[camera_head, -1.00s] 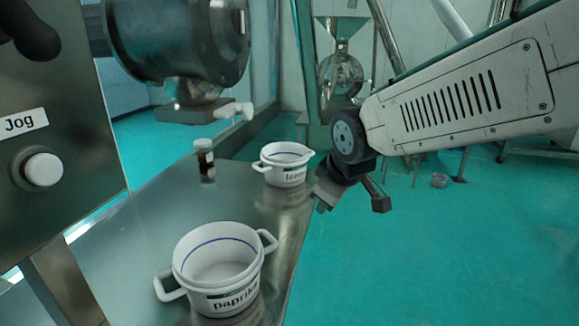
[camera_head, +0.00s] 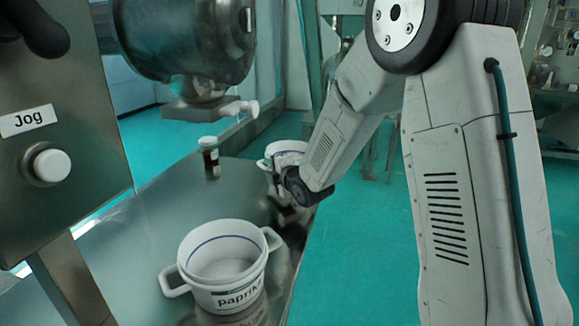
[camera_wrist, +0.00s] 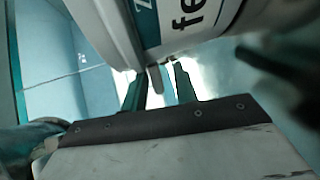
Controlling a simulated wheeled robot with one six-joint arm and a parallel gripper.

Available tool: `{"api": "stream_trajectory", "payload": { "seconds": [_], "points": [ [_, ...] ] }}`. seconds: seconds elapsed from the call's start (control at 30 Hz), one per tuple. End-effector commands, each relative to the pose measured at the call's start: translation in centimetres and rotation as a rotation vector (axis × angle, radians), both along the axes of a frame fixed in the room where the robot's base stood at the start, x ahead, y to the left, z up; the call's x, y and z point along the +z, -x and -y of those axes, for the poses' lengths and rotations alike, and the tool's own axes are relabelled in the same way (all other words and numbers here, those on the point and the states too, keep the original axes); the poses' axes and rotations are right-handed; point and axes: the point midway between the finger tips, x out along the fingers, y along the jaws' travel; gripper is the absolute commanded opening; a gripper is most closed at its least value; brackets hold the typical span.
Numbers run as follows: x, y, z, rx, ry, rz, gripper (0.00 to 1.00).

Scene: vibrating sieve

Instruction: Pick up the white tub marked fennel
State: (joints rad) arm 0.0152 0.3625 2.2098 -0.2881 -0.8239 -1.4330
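The white tub marked fennel (camera_head: 285,148) stands upright on the steel bench near its right edge, partly hidden by my arm in the head view. In the wrist view the tub (camera_wrist: 108,28) is very close at the top, with the letters "fe" showing on its label. My gripper (camera_wrist: 160,84) has its two dark fingers apart below the label. A narrow pale part, seemingly the tub's handle, shows between the fingers with gaps on both sides. In the head view my gripper's fingers are hidden behind my wrist.
A white tub marked paprika (camera_head: 203,292) stands at the front of the steel bench (camera_head: 135,245). A small dark jar with a white lid (camera_head: 209,158) stands left of the fennel tub. A Jog button panel (camera_head: 50,125) and machine drum (camera_head: 185,40) stand left and above.

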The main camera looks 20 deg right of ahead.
Motion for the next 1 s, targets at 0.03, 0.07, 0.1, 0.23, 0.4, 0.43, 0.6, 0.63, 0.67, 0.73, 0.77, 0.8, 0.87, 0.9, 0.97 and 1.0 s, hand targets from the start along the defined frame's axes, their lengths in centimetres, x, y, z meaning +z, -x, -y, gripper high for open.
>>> {"api": "stream_trajectory", "payload": {
  "seconds": [0.03,0.07,0.1,0.23,0.4,0.43,0.6,0.63,0.67,0.73,0.77,0.8,0.87,0.9,0.97,1.0],
  "points": [
    [-0.1,-0.6,-0.2,0.000,0.000,0.000,0.29],
    [-0.2,-0.9,-0.2,0.000,0.000,-0.001,0.29],
    [-0.2,-1.5,-0.4,0.000,0.000,-0.001,0.29],
    [-0.4,-3.5,-0.8,0.000,-0.002,-0.001,0.29],
    [-0.7,-4.9,-1.0,-0.001,-0.002,-0.001,0.29],
    [-0.7,-5.0,-1.1,-0.001,-0.002,-0.001,0.29],
    [-0.7,-5.0,-1.0,-0.001,-0.002,-0.001,0.29],
    [-0.7,-5.0,-1.0,-0.001,-0.002,-0.001,0.29],
    [-0.7,-5.0,-1.0,-0.001,-0.002,-0.001,0.20],
    [-0.7,-5.0,-1.0,-0.002,-0.001,-0.002,0.01],
    [-0.7,-4.9,-1.0,-0.003,-0.002,-0.003,0.00],
    [-0.8,-4.9,-1.0,-0.003,-0.002,-0.004,0.00],
    [-0.9,-4.9,-1.0,-0.003,-0.002,-0.005,0.00],
    [-0.9,-4.9,-0.9,-0.003,-0.002,-0.008,0.00],
    [-0.9,-4.9,-0.9,-0.004,-0.002,-0.007,0.00],
    [-1.0,-4.9,-0.9,-0.004,-0.002,-0.008,0.00]
  ]
}}
